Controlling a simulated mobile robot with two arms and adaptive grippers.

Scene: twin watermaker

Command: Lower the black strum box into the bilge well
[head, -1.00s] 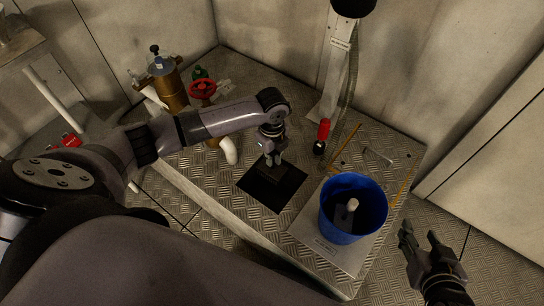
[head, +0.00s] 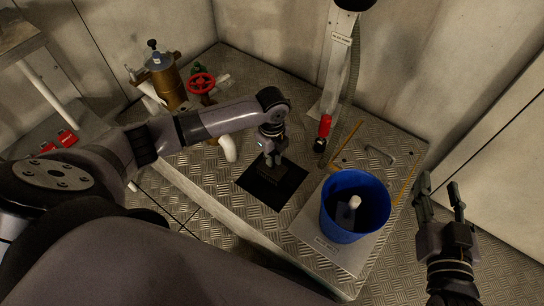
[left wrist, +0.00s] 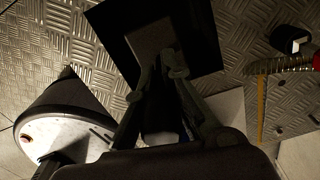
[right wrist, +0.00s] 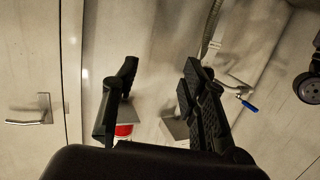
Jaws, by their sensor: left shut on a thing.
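The bilge well (head: 291,186) is a dark square opening in the diamond-plate floor, in the middle of the head view. The black strum box (head: 268,171) is a dark block over or within this opening. Its depth there is hard to tell, dark on dark. My left gripper (head: 271,157) is shut on the strum box from above. In the left wrist view the fingers (left wrist: 167,72) converge on a greyish box top (left wrist: 150,40) against the black well (left wrist: 205,35). My right gripper (head: 440,190) is open and empty, right of the platform.
A blue bucket (head: 329,219) with a white-topped object inside stands on a pale plate right of the well. A red-handled item (head: 324,126) stands behind it. A brass canister (head: 166,86) and red valve wheel (head: 201,83) are at back left. Walls close the back.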

